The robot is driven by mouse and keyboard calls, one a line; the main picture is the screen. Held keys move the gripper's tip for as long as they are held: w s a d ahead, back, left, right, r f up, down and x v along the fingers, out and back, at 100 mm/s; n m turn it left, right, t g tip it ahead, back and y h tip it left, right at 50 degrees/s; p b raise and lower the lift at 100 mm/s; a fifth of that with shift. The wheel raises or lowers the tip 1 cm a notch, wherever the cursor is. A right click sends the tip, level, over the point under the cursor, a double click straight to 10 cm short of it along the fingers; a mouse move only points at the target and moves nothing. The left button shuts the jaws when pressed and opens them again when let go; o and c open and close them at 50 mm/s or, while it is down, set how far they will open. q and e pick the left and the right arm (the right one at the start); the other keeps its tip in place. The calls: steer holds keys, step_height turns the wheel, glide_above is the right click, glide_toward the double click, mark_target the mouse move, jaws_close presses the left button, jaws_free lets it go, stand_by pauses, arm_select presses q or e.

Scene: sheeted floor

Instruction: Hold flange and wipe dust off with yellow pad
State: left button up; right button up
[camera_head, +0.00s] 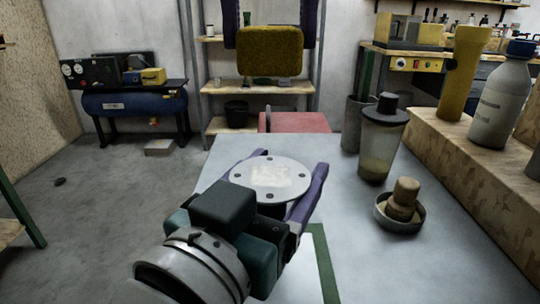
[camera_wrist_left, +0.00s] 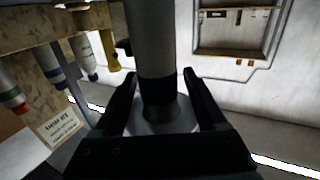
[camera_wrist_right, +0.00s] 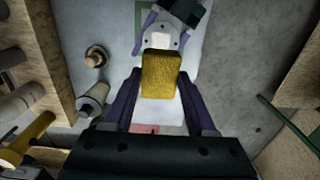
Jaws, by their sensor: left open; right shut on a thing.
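The flange (camera_head: 250,185), a round grey disc with bolt holes and a pale dusty patch (camera_head: 272,176) on top, lies level above the grey table. My left gripper (camera_head: 290,170) is open, with its purple fingers on either side below the disc. In the left wrist view its dark fingers (camera_wrist_left: 160,85) straddle a grey cylinder with a dark band, which I take for the flange's neck. My right gripper (camera_head: 270,28) is shut on the yellow pad (camera_head: 270,52), held high beyond the flange. The right wrist view shows the pad (camera_wrist_right: 160,75) partly covering the flange (camera_wrist_right: 160,45).
On the table's right stand a clear jar with a dark lid (camera_head: 380,140) and a cork-topped piece in a small dish (camera_head: 402,205). A wooden ledge (camera_head: 480,180) with bottles edges the right side. A red block (camera_head: 298,122) is at the far edge.

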steer(key=shift+r, duration=0.25)
